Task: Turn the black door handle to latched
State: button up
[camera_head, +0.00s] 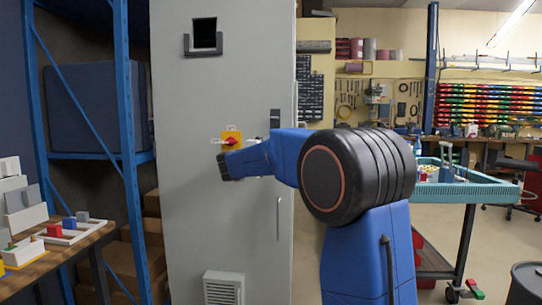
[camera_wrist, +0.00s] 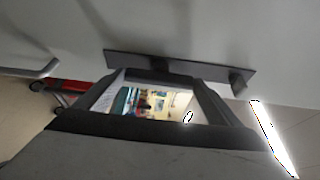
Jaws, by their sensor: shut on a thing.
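The black door handle (camera_head: 275,118) is on the right side of the tall grey cabinet door (camera_head: 200,100). In the head view only its upper part shows above my blue arm; the rest is hidden. In the wrist view the handle is a long dark bar (camera_wrist: 215,70) along the door, with a short stub near its right end. My gripper (camera_wrist: 160,75) is shut on the middle of the handle, its two dark fingers meeting the bar.
A red and yellow switch (camera_head: 231,137) sits left of the handle. A grey bar pull (camera_head: 279,218) is lower on the door. A blue shelf rack stands at left, beside a wooden table (camera_head: 60,245) with boxes. A teal-topped cart (camera_head: 470,188) stands at right.

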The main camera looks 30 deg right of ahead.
jog(key=o, duration=0.9)
jog(key=v, duration=1.7)
jog(key=shift+s, duration=0.15)
jog(key=shift+a, duration=0.1)
